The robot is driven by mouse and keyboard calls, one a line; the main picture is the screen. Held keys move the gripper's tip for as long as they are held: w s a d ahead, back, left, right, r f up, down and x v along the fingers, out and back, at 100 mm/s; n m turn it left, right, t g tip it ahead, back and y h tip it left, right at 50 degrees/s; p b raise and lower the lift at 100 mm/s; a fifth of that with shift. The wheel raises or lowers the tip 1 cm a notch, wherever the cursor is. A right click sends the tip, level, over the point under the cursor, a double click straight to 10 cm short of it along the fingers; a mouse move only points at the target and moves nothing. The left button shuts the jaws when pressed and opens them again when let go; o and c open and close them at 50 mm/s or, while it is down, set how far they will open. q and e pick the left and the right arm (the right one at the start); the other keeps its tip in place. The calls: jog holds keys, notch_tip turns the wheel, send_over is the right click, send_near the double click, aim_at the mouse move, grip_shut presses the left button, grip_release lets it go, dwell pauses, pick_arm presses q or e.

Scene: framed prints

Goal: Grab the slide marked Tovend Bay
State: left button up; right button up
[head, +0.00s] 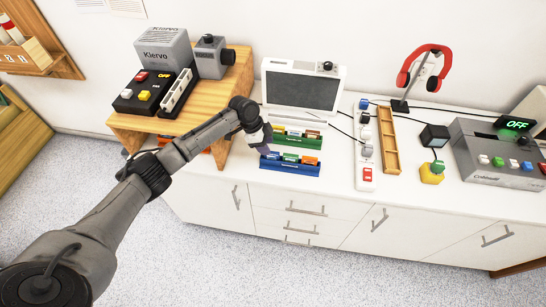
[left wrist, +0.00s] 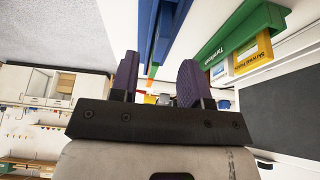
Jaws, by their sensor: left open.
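My left gripper (head: 264,147) hangs just above the slide trays on the white counter. In the left wrist view its two purple fingers (left wrist: 158,82) are apart, with no slide between them. A blue tray (head: 290,168) holds several slides with blue, green and orange tops. A green tray (head: 297,137) behind it holds more slides. In the left wrist view the blue tray (left wrist: 163,30) is beyond the fingers and the green tray (left wrist: 240,32) is to the right, with a yellow slide (left wrist: 252,55). I cannot read Tovend Bay on any slide. My right gripper is not in view.
A monitor (head: 303,87) stands behind the trays. A wooden stand (head: 216,103) with grey and black devices is to the left. A power strip (head: 367,150), wooden tray (head: 388,140), red headphones (head: 424,70) and grey console (head: 495,158) stand to the right.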

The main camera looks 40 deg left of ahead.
aim_at(272, 157)
pick_arm(q)
jog(key=shift+b+x, duration=0.6)
jog(key=shift+x, duration=2)
jog(key=shift+w+d+r, duration=0.1)
jog(key=shift+c, duration=0.4)
grip_shut()
